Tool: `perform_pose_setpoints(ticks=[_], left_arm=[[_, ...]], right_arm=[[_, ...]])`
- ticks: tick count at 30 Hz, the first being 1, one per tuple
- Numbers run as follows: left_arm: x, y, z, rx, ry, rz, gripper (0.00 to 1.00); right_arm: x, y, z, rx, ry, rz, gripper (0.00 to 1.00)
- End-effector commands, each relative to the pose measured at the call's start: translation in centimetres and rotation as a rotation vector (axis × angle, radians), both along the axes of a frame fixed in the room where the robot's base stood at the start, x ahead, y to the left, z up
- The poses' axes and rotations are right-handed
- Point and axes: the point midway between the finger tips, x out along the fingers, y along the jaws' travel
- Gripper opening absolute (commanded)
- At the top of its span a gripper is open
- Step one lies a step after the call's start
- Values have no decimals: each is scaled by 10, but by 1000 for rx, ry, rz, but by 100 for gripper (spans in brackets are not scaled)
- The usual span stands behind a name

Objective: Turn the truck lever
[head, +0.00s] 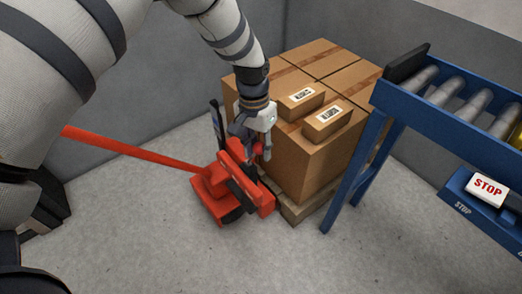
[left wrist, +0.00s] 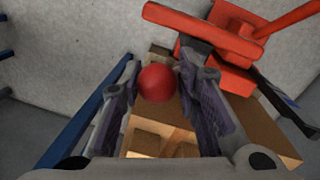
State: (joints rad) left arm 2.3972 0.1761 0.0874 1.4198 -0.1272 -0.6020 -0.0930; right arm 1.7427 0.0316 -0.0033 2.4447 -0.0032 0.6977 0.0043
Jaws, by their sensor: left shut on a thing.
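The red pallet truck (head: 212,190) stands on the floor in front of a loaded pallet, and its red parts also show at the top of the left wrist view (left wrist: 205,30). My left gripper (head: 258,150) reaches down from above at the truck's right side. In the left wrist view its two fingers stand on either side of a round red knob (left wrist: 157,83), which I take to be the end of the truck lever. The gripper is shut on it. The rest of the lever is mostly hidden. My right gripper is not in view.
Large cardboard boxes (head: 305,165) on a wooden pallet (head: 304,210) stand just right of the gripper, with two small labelled boxes on top. A blue roller conveyor (head: 420,110) with a STOP button (head: 487,188) is at right. The floor in front is clear.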

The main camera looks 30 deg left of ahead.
Motion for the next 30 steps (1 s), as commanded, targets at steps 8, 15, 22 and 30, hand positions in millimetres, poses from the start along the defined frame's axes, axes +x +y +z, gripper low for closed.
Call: perform_pose_setpoints(ticks=[8, 15, 22, 30], left_arm=[[9, 18, 4, -184, 74, 6, 0], [15, 35, 10, -174, 71, 0, 0], [20, 46, 11, -169, 68, 1, 0], [21, 50, 11, -166, 68, 0, 0]], right_arm=[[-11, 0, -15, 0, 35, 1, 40], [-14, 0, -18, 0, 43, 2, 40], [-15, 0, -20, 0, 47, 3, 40], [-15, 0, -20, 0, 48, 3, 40]])
